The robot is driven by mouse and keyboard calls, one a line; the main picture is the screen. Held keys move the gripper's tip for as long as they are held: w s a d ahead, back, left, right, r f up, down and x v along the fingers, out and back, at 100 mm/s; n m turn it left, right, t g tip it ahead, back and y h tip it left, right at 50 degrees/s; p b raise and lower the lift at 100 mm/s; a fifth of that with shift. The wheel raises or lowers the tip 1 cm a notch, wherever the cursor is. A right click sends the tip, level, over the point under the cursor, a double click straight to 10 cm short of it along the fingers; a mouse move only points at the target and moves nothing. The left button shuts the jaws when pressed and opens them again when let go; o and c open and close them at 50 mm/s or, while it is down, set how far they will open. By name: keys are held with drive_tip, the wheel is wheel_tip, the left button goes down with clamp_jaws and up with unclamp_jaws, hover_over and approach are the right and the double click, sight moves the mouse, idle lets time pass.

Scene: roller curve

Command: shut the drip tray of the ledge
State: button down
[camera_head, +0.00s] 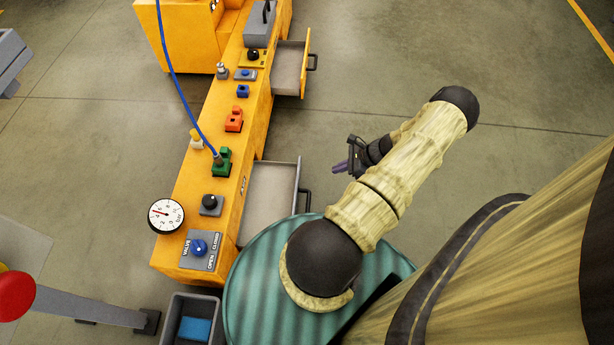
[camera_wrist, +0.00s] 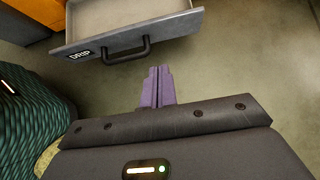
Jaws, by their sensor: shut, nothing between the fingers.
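The drip tray (camera_head: 268,200) is a pale grey drawer pulled out from the right side of the yellow ledge (camera_head: 168,240). In the wrist view its dark front panel (camera_wrist: 185,30) carries a DRIP label and a black bar handle (camera_wrist: 125,55). The tray looks empty where its inside shows; the drum hides its near end in the head view. My gripper (camera_head: 337,167) is shut and empty, to the right of the tray and pointing toward the ledge. In the wrist view its purple fingertips (camera_wrist: 157,70) are together, just short of the handle and apart from it.
A second drawer (camera_head: 289,68) also stands open farther up the ledge. A teal ribbed drum (camera_head: 250,300) stands close beside the tray; it shows at left in the wrist view (camera_wrist: 30,120). A grey bin (camera_head: 178,318) is at the ledge's near end.

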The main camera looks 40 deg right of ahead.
drive_tip(key=w+a+r+b+x, duration=0.1)
drive_tip(key=r+b+x, duration=0.1)
drive_tip(key=b+x, duration=0.5)
drive_tip(key=shift+x, duration=3.1)
drive_tip(key=shift+w+a+r, duration=0.1)
drive_tip(key=shift+w+r, duration=0.1)
